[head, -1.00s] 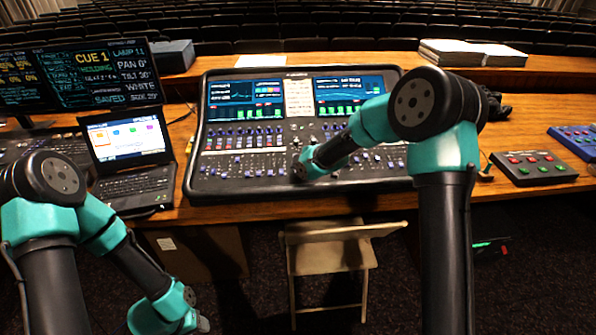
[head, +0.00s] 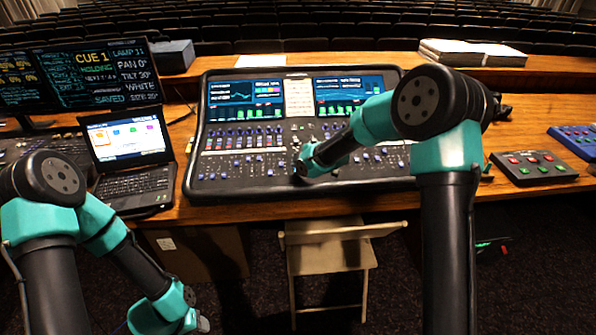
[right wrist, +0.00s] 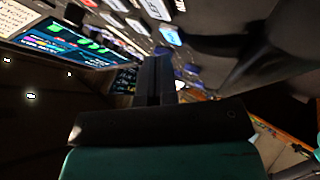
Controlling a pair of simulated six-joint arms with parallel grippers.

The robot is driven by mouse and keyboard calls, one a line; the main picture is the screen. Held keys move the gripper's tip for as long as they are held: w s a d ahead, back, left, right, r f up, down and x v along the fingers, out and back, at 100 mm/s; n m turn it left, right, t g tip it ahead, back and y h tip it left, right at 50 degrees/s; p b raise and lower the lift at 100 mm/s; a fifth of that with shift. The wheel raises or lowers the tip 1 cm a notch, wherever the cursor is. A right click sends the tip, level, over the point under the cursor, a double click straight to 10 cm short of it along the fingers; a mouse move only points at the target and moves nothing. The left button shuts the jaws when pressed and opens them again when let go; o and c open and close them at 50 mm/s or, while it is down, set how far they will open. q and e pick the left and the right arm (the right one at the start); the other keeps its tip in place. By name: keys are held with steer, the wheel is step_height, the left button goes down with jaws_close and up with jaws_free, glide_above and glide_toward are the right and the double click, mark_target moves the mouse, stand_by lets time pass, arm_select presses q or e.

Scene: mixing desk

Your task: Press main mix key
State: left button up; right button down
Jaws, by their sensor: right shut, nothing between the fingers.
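The mixing console (head: 190,180) stands on the wooden desk, with two screens, a pale label strip, rows of faders and small keys. My right arm reaches over its middle, and the wrist hides part of the surface. My right gripper shows in the right wrist view (right wrist: 153,68), shut and empty, with its fingers close over the console. Several lit keys lie near the fingertips, one of them a bluish-white key (right wrist: 170,35). I cannot tell which key is the main mix key, or whether the fingertips touch one. My left gripper (head: 203,323) hangs low in front of the desk; its fingers are unclear.
A laptop (head: 127,152) and a cue monitor (head: 85,75) stand left of the console. A grey button box (head: 533,167) and a blue one (head: 578,140) lie at the right. A folding chair (head: 330,255) stands before the desk. Papers (head: 470,50) lie on the back ledge.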

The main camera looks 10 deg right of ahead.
steer(key=shift+r, duration=0.2)
steer(key=shift+s+r, duration=0.15)
steer(key=shift+r, duration=1.1)
steer(key=shift+s+r, duration=0.15)
steer(key=shift+r, duration=1.05)
